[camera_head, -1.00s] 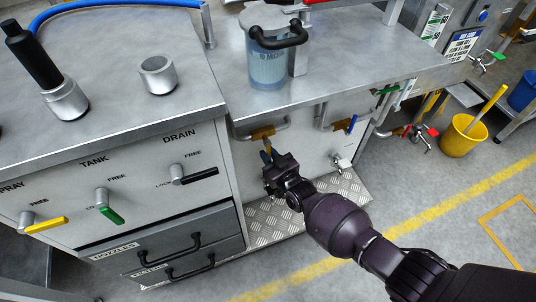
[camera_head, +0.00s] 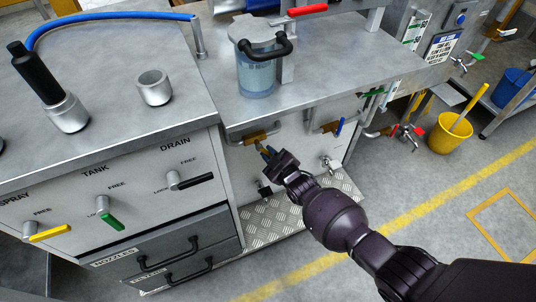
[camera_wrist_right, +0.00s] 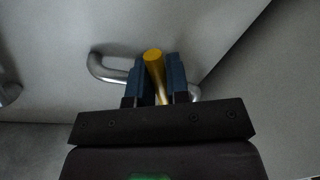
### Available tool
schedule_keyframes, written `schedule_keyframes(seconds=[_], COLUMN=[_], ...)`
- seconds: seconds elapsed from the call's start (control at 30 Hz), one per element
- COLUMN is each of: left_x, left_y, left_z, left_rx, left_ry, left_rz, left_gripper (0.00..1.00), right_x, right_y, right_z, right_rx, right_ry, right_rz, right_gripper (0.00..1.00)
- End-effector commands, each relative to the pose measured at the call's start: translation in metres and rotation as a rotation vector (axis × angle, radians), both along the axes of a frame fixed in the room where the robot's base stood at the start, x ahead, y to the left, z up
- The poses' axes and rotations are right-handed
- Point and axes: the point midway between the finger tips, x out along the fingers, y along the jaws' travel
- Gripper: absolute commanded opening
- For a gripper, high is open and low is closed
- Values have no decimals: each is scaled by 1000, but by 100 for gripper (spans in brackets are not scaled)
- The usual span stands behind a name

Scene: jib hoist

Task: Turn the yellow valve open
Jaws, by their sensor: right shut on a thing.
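The yellow valve's handle (camera_wrist_right: 153,58) stands between the two blue fingers of my right gripper (camera_wrist_right: 156,75) in the right wrist view. The fingers are shut on it. A bent silver pipe (camera_wrist_right: 104,68) runs behind it. In the head view, my right gripper (camera_head: 268,153) is at the front panel of the bench, just below the brass valve body (camera_head: 256,136) on its pipe. The handle is mostly hidden there by the fingers. My left gripper is not in view.
A blue-handled valve (camera_head: 339,127) and a small silver tap (camera_head: 329,165) sit right of my gripper. A black-handled part (camera_head: 264,190) is just below it. Left is a cabinet with a yellow lever (camera_head: 50,233), a green lever (camera_head: 111,221) and drawers.

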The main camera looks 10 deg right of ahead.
Motion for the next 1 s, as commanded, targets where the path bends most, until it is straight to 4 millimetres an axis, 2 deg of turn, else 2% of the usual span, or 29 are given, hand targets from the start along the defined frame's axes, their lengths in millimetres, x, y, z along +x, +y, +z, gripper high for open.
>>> schedule_keyframes(seconds=[0.47, 0.5, 0.63, 1.0], left_x=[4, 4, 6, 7], left_y=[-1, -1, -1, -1], left_z=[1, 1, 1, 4], left_rx=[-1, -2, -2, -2], left_ry=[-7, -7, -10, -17], left_rz=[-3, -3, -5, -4], left_gripper=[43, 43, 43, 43], right_x=[0, 0, 0, -3], right_y=[-1, -1, -1, -3], right_z=[-1, -1, -1, 2], right_rx=[-16, -16, -15, -14], right_ry=[-3, -3, -3, -6], right_rz=[0, 0, 0, 0], right_gripper=[0, 22, 41, 41])
